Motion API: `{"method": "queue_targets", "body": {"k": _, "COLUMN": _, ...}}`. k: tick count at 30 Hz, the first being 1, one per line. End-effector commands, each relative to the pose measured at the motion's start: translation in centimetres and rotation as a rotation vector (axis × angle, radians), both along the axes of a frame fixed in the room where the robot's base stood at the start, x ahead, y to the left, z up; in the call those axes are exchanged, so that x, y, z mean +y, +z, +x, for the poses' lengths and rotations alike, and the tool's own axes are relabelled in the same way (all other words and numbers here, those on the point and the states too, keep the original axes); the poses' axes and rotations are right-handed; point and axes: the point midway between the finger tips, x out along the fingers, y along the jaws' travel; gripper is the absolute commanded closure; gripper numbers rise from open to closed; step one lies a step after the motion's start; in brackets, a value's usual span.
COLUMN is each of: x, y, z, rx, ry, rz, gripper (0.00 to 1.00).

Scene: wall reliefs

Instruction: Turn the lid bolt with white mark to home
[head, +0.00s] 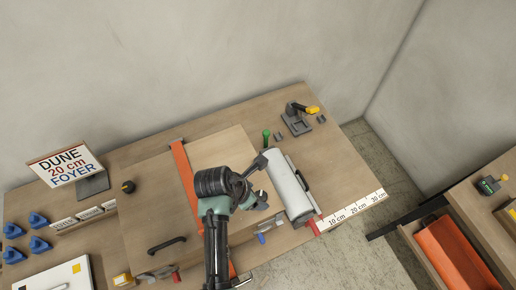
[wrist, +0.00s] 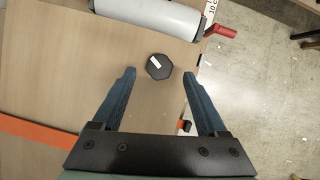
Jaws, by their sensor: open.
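The lid bolt (wrist: 158,67) is a dark, many-sided knob with a short white mark on its top. In the wrist view it stands on the light wooden board (wrist: 60,85), between and slightly beyond my fingertips. My gripper (wrist: 159,75) is open, with one blue finger on each side of the bolt and a visible gap on both sides. The height of the fingertips over the bolt is hard to tell.
The white roller with its red handle (wrist: 222,31) lies just beyond the bolt. An orange strip (head: 187,180) crosses the board. A dark knob (head: 128,187) and a black handle (head: 167,245) are at the left. A ruler strip (head: 352,211) runs along the right edge.

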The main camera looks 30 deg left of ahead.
Motion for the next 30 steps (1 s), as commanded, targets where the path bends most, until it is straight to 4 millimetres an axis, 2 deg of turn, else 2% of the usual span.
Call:
{"method": "queue_targets", "body": {"k": 6, "x": -0.4, "y": -1.8, "z": 0.7, "rx": 0.000, "ry": -0.002, "rz": 0.000, "gripper": 0.24}}
{"method": "queue_targets", "body": {"k": 17, "x": -0.4, "y": -2.3, "z": 0.9, "rx": -0.001, "ry": -0.002, "rz": 0.000, "gripper": 0.24}}
{"method": "queue_targets", "body": {"k": 20, "x": -0.4, "y": -2.3, "z": 0.9, "rx": -0.001, "ry": -0.002, "rz": 0.000, "gripper": 0.39}}
{"method": "queue_targets", "body": {"k": 30, "x": -0.4, "y": -2.2, "z": 0.9, "rx": -0.001, "ry": -0.001, "rz": 0.000, "gripper": 1.00}}
